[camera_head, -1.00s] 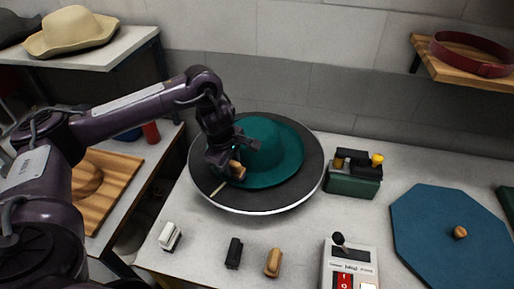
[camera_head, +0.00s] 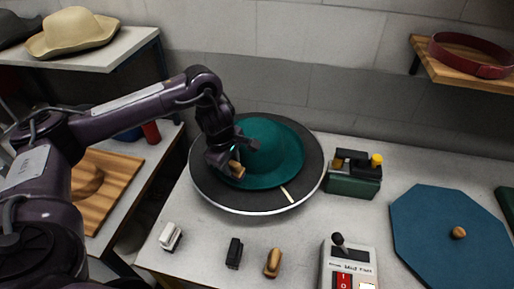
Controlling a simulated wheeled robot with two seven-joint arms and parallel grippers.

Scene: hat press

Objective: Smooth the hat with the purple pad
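The teal hat (camera_head: 268,145) lies on a dark round turntable (camera_head: 215,190) with a pale rim and a cream mark (camera_head: 287,194) near the front. My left gripper (camera_head: 234,167) is over the hat's left brim and appears shut on a tan wood-backed pad (camera_head: 236,170). The pad is at the brim; its underside is hidden, so I see no purple and cannot tell its colour or whether it touches. My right gripper is out of view.
A white-and-dark block (camera_head: 170,236), a black block (camera_head: 234,253) and a tan-topped block (camera_head: 272,263) lie in front of the turntable. A control box (camera_head: 350,266) with a black knob, a green box (camera_head: 352,184) and a blue octagonal board (camera_head: 445,240) stand right.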

